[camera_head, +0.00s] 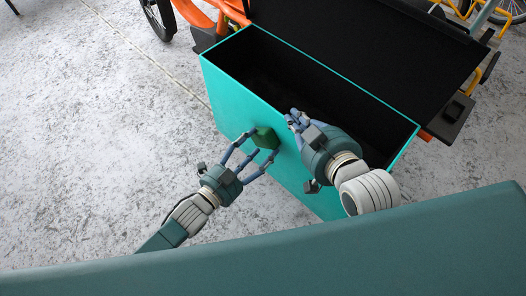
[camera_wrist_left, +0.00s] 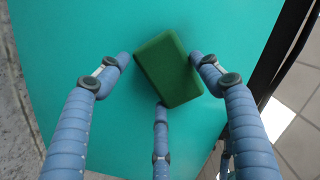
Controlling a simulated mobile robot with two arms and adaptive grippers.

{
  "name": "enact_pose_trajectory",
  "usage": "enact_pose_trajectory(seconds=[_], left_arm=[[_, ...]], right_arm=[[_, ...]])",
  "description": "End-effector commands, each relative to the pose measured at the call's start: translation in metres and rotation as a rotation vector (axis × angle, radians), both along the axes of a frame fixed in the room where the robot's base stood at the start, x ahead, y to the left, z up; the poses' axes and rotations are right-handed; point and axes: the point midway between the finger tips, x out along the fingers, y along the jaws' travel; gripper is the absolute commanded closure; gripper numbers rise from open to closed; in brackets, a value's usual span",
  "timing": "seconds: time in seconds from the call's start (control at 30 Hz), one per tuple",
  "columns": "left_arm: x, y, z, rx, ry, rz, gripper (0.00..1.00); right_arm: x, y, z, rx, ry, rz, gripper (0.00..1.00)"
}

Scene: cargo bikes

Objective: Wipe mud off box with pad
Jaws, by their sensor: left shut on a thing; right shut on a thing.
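The teal box (camera_head: 232,98) stands open, its long outer side facing me; this side fills much of the left wrist view (camera_wrist_left: 60,40). I see no clear mud on the visible part of that side. My left gripper (camera_head: 258,149) is shut on a green pad (camera_head: 265,137), which it holds at the box's side near the upper edge. The pad also shows between the three fingers in the left wrist view (camera_wrist_left: 168,68). It looks close to the side, but contact is unclear. My right gripper (camera_head: 297,121) is shut on the box's near rim, and its hand hides part of the side.
The box's black lid (camera_head: 390,40) is raised behind the opening. An orange cargo bike frame (camera_head: 196,12) and a wheel (camera_head: 158,18) lie beyond the box. The grey floor (camera_head: 90,130) to the left is clear.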

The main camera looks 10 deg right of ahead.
Motion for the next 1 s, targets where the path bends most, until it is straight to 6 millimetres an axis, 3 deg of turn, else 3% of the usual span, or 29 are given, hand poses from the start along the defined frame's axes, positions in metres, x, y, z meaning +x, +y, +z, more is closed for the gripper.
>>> enact_pose_trajectory(seconds=[0.03,1.0], left_arm=[[0.005,0.001,0.002,-0.002,-0.005,0.002,0.56],[0.049,0.037,0.002,-0.002,-0.006,0.002,0.56]], right_arm=[[-0.003,-0.002,-0.010,-0.008,0.025,-0.002,1.00],[-0.002,0.000,-0.009,0.003,-0.016,0.000,1.00]])
